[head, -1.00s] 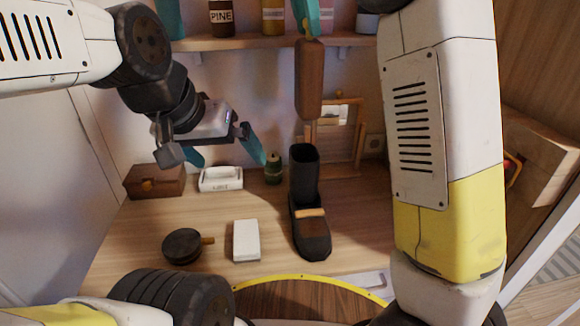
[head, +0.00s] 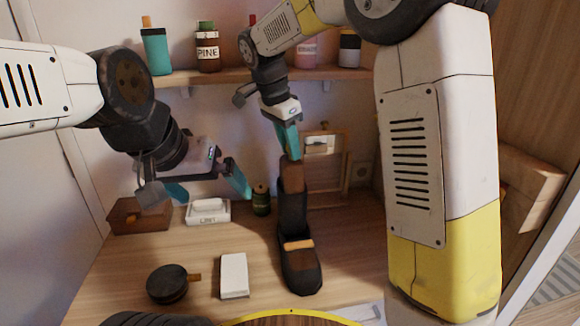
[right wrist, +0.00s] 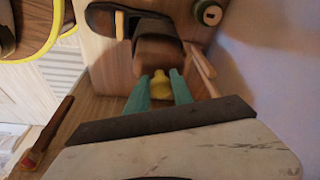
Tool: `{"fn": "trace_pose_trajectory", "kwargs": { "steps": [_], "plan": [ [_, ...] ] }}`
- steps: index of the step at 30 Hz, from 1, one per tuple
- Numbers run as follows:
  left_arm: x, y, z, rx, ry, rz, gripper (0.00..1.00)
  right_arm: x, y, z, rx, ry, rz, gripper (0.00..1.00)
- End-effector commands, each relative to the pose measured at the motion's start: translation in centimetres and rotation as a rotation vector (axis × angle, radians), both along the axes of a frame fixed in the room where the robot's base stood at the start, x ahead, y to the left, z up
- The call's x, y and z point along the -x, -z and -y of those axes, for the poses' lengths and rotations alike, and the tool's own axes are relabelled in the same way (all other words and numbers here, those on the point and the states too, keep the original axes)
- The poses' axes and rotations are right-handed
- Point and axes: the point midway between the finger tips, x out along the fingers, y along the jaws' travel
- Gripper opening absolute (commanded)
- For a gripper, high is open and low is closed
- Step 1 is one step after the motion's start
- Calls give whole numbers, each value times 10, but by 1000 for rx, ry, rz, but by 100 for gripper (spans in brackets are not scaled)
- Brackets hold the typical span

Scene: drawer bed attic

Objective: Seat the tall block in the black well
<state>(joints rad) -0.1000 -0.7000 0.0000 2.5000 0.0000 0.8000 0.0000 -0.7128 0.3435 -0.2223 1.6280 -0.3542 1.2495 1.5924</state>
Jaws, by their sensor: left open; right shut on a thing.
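The black well (head: 292,215) is the upright shaft of a black boot-shaped stand on the table, with an orange strap across its foot. The tall block (head: 292,173) is brown and upright at the well's mouth. Its lower part is hidden by the well's wall and appears to be inside; its upper part shows above the rim. My right gripper (head: 289,148) is shut on the block's top; the right wrist view shows its teal fingers on a yellow knob (right wrist: 161,84) on the block (right wrist: 158,55). My left gripper (head: 195,188) is open and empty, left of the well.
A round black tin (head: 166,285) and a white block (head: 234,275) lie left of the boot. A brown box (head: 125,217), a white labelled box (head: 207,217) and a green jar (head: 261,201) stand behind. A wooden frame (head: 345,178) stands behind the well. A shelf (head: 225,76) holds several containers.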

Motion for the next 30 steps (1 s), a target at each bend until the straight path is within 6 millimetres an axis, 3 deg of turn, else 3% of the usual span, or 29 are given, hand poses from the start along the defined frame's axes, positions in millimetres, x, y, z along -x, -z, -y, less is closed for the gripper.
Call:
{"fn": "trace_pose_trajectory", "kwargs": {
  "steps": [15, 28, 29, 30],
  "plan": [
    [0, 0, 0, 0, 0, 0, 100, 0, 62, 1, 1, 1, 0, 0],
    [0, 0, 0, 0, 0, 0, 100, 0, 69, 0, 0, 1, 2, 0],
    [0, 0, 0, 0, 0, 0, 100, 0, 69, 0, 0, 1, 2, 34],
    [0, 0, 0, 0, 0, 0, 100, 0, 68, 0, 0, 1, 2, 42]
  ]
}}
